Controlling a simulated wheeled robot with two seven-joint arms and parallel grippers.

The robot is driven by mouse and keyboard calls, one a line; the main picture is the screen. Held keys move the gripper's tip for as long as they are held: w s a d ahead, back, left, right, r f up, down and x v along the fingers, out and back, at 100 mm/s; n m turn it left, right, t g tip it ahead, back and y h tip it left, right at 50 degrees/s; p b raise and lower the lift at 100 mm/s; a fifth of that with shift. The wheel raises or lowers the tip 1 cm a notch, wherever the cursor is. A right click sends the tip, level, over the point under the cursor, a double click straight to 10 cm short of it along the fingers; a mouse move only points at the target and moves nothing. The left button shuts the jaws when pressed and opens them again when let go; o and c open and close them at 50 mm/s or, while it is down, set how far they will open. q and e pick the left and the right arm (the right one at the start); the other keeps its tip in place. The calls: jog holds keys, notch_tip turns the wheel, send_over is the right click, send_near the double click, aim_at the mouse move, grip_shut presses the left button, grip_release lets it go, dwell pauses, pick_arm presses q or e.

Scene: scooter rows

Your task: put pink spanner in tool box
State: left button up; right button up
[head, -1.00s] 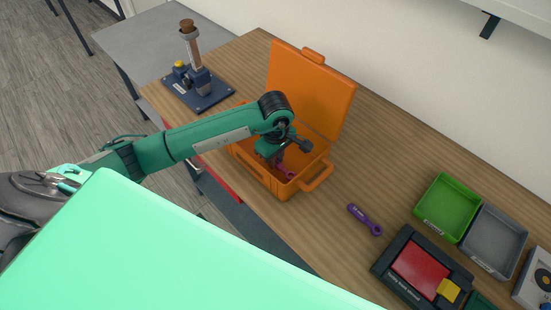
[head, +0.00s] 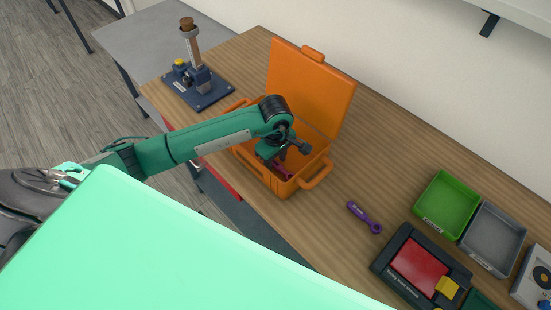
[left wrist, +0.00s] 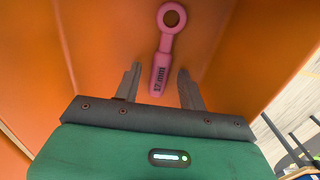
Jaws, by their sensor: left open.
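The pink spanner (left wrist: 163,50) lies inside the orange tool box (head: 312,88), whose lid stands open. In the left wrist view its ring end points away from me and its handle reaches between my fingertips. In the head view only part of the spanner (head: 285,173) shows beneath my gripper. My left gripper (left wrist: 158,80) is open, with a gap between each finger and the handle. In the head view this gripper (head: 272,158) is down in the box opening, and its fingers are mostly hidden. My right gripper is not in view.
A purple spanner (head: 364,217) lies on the wooden bench right of the box. Green (head: 447,205) and grey (head: 494,240) trays and a dark device with a red panel (head: 418,267) stand farther right. A blue-based fixture (head: 200,88) stands behind left. Bench around the purple spanner is clear.

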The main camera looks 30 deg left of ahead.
aim_at(276, 163)
pick_arm(q)
notch_tip(276, 163, up, 12)
jog(key=b, duration=0.4)
jog(key=shift+r, duration=0.1)
dwell(0.3)
